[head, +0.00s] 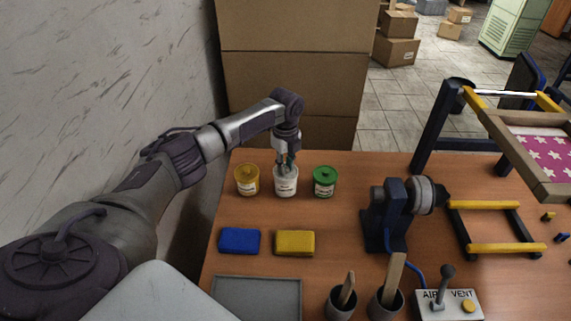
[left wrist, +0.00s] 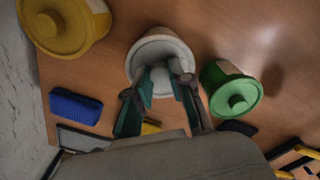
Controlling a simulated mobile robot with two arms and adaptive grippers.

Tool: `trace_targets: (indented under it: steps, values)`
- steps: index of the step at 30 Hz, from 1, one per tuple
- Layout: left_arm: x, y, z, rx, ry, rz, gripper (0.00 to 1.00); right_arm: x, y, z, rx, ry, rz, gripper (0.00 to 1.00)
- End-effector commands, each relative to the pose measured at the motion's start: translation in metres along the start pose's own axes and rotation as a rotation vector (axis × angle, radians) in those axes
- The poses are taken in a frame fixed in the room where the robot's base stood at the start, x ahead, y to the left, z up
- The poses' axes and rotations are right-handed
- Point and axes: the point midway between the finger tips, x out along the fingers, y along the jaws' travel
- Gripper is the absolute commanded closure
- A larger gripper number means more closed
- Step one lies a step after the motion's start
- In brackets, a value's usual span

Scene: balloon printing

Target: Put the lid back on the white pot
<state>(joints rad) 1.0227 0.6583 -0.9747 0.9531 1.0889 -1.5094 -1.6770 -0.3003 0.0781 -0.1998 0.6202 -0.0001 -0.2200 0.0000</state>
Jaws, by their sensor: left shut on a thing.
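The white pot (head: 286,183) stands on the brown table between the yellow pot (head: 247,180) and the green pot (head: 324,182). My left gripper (head: 286,163) points down right over the white pot. In the left wrist view my left gripper (left wrist: 162,78) is shut on the knob of the white lid (left wrist: 145,57). The lid lies over the pot's mouth, at or very near the rim; I cannot tell whether it is fully seated. The gripper hides part of the lid. My right gripper is out of view.
A blue sponge (head: 239,241) and a yellow sponge (head: 295,243) lie nearer on the table. Two cups (head: 340,304) with wooden sticks and a grey tray (head: 256,296) are at the front. A dark press (head: 386,217) stands to the right. Stacked boxes (head: 290,80) rise behind the table.

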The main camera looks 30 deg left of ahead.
Motion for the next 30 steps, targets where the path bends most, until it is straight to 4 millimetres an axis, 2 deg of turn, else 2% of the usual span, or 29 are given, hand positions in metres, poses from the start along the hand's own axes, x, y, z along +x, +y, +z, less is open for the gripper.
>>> trace_targets:
  steps: [5,6,11,18,22,23,30]
  values:
    - [0.0002,0.0,-0.0001,0.0,0.0,0.0,0.93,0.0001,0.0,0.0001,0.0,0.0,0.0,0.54]
    - [0.0002,0.0,0.0,0.0,0.0,0.0,0.77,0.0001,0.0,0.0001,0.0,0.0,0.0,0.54]
    - [0.0002,0.0001,0.0,0.001,0.0,0.0,0.51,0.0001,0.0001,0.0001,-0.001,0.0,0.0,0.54]
    - [0.0002,0.0001,0.0,0.0,-0.001,0.0,0.48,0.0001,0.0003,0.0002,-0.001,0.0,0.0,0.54]
    - [0.0001,0.0001,0.0001,0.0,-0.001,0.0,0.26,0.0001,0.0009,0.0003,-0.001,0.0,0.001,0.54]
    - [0.0001,0.0001,0.0001,0.0,-0.001,0.0,0.25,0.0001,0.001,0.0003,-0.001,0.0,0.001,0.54]
    - [0.0001,0.0001,0.0001,0.0,-0.001,0.0,0.25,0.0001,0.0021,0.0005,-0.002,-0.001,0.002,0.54]
